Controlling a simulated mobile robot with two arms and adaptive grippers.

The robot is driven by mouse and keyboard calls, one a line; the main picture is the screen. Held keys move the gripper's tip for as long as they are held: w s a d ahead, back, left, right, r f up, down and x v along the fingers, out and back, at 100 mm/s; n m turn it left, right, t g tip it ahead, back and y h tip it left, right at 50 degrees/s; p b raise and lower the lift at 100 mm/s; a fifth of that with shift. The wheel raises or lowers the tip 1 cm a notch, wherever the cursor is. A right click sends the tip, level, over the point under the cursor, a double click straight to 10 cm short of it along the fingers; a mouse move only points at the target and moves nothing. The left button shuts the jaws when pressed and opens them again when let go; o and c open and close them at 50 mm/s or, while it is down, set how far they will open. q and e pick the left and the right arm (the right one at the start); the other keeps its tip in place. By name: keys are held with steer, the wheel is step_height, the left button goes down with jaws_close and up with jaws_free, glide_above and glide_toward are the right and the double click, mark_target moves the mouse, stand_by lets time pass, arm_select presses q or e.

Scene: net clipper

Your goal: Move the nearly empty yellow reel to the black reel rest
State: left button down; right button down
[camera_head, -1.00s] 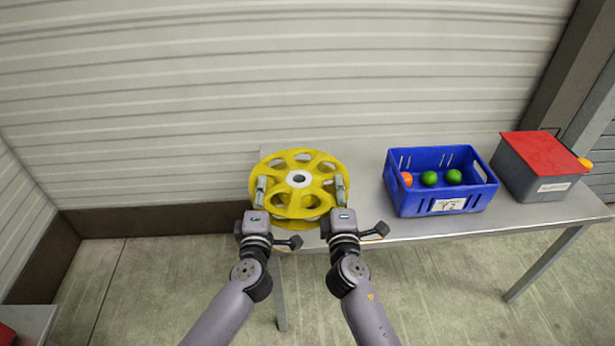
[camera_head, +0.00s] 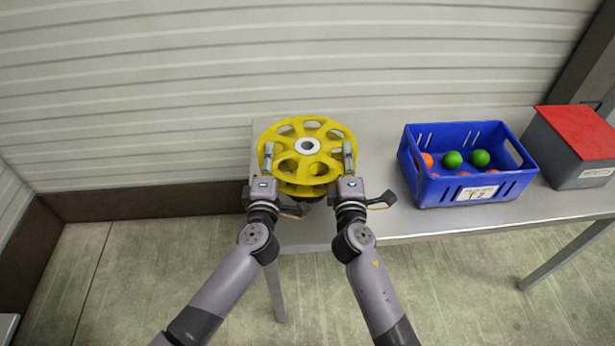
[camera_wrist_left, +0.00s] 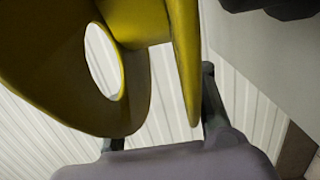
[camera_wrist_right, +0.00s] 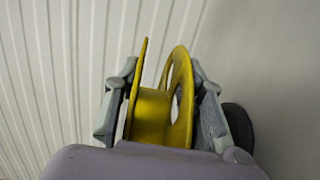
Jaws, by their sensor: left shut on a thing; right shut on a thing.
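The yellow reel (camera_head: 284,176) shows its spoked front flange and pale hub hole in the head view. It is held over the left end of the table, and bare yellow core shows between its flanges in the right wrist view (camera_wrist_right: 152,115). My left gripper (camera_head: 268,160) is shut on the reel's left side. My right gripper (camera_head: 348,158) is shut on its right side, with fingers outside both flanges. A dark shape (camera_wrist_right: 240,127) beside the right fingers may be part of the black reel rest, which is otherwise hidden. I cannot tell whether the reel touches it.
The grey metal table (camera_head: 400,225) runs to the right. A blue crate (camera_head: 430,190) with green and orange balls stands right of the reel. A grey box with a red lid (camera_head: 580,130) is farther right. A ribbed wall (camera_head: 150,90) stands behind.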

stand_by(0.4)
